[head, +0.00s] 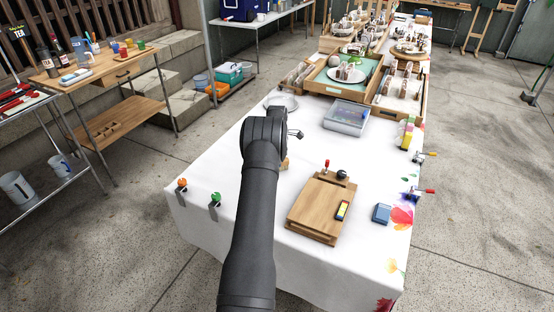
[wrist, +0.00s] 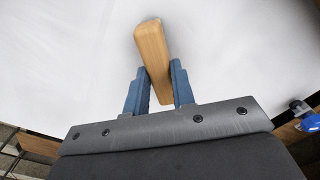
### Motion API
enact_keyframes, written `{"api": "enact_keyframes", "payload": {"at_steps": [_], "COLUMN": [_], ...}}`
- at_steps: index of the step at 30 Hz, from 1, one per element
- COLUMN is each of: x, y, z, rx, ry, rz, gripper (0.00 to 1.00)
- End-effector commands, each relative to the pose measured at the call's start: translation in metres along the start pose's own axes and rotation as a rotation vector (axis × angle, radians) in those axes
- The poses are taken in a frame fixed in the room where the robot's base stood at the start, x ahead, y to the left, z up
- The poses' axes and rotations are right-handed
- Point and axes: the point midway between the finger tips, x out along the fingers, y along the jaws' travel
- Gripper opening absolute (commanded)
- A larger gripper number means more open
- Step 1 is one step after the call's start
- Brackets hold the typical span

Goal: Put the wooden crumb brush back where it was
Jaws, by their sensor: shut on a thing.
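The wooden crumb brush (wrist: 153,55) is a plain light-wood block in the wrist view. My gripper (wrist: 160,92) has its two blue fingers on either side of the lower part of it and is shut on it. The brush tilts slightly, its top leaning left, with white cloth behind it. Whether it touches the cloth I cannot tell. In the head view my arm hides my gripper and most of what it holds. A small wooden piece (head: 285,163) shows just right of my arm, probably the brush. Any bristles are hidden.
The white-clothed table (head: 225,170) holds a wooden board (head: 318,205) with a yellow-and-blue item on it, a blue box (head: 381,214), a clear-lidded container (head: 346,117), and a plate (head: 281,102). Clamps sit along its edges. Bare cloth lies left of my arm.

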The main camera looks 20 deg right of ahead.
Motion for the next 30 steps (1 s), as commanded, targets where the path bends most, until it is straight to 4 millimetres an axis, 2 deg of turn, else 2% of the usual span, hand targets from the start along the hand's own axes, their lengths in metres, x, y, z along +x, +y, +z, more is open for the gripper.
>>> {"api": "enact_keyframes", "payload": {"at_steps": [1, 2, 5, 13, 17, 30], "x": [0.002, 0.002, 0.002, 0.001, -0.006, -0.094], "y": [0.000, 0.000, 0.000, 0.000, 0.000, 0.001], "z": [0.000, 0.000, 0.000, 0.000, 0.000, 0.000], "rx": [0.000, 0.000, 0.000, 0.000, 0.000, 0.000], "ry": [0.000, 0.000, 0.000, 0.000, 0.000, -0.001], "rz": [0.000, 0.000, 0.000, 0.000, 0.001, 0.003], "gripper": [0.02, 0.25, 0.45, 0.45, 0.45, 0.45]}}
